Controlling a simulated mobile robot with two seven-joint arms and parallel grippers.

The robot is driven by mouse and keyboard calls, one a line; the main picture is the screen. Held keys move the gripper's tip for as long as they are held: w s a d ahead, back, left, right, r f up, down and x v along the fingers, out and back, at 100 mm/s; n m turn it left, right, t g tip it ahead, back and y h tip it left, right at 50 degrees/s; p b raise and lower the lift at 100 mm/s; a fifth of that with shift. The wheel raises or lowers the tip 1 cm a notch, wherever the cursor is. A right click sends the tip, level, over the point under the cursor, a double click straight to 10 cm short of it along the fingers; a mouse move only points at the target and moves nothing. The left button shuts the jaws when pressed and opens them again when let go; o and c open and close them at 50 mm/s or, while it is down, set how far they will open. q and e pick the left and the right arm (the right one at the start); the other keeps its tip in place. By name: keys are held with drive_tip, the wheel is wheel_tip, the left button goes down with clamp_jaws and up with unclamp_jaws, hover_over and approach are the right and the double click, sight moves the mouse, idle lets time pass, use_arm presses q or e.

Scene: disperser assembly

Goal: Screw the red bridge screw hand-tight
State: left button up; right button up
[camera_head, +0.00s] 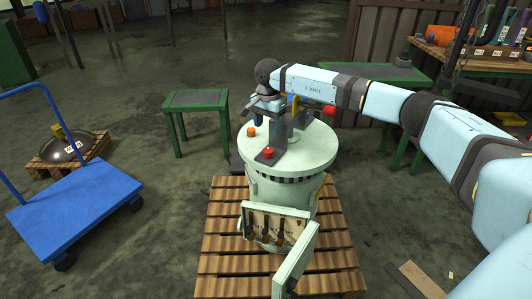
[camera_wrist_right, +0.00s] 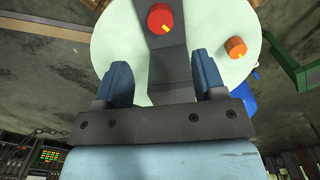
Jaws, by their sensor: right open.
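The red bridge screw (camera_head: 268,153) is a red knob at the front end of the dark grey bridge (camera_head: 272,140), on the pale green drum's lid (camera_head: 312,152). In the wrist view the red screw (camera_wrist_right: 160,18), with a yellow mark, sits on the bridge (camera_wrist_right: 168,60) beyond the fingertips. My right gripper (camera_head: 258,116) is above the lid, behind the screw in the head view. In the wrist view its blue fingers (camera_wrist_right: 162,70) are spread with nothing held between them; the bridge shows behind the gap. My left gripper is not in view.
An orange knob (camera_head: 251,131) stands on the lid left of the bridge. The drum stands on a wooden pallet (camera_head: 222,250), with an open box (camera_head: 275,228) at its front. A blue cart (camera_head: 80,205) is left; a green-framed table (camera_head: 195,98) is behind.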

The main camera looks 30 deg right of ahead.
sight(268, 150)
wheel_tip(268, 150, down, 10)
drive_tip(key=shift+f+b, duration=0.1)
drive_tip(key=shift+b, duration=0.8)
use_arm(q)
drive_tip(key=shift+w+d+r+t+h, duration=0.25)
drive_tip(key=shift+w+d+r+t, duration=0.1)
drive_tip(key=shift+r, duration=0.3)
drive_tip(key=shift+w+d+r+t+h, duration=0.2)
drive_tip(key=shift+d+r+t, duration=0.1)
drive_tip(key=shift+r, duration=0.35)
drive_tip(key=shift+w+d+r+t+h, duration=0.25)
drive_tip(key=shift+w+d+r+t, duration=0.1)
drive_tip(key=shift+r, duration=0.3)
use_arm(e)
drive_tip(key=shift+f, duration=0.1)
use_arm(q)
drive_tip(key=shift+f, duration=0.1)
use_arm(e)
drive_tip(key=c, duration=0.9)
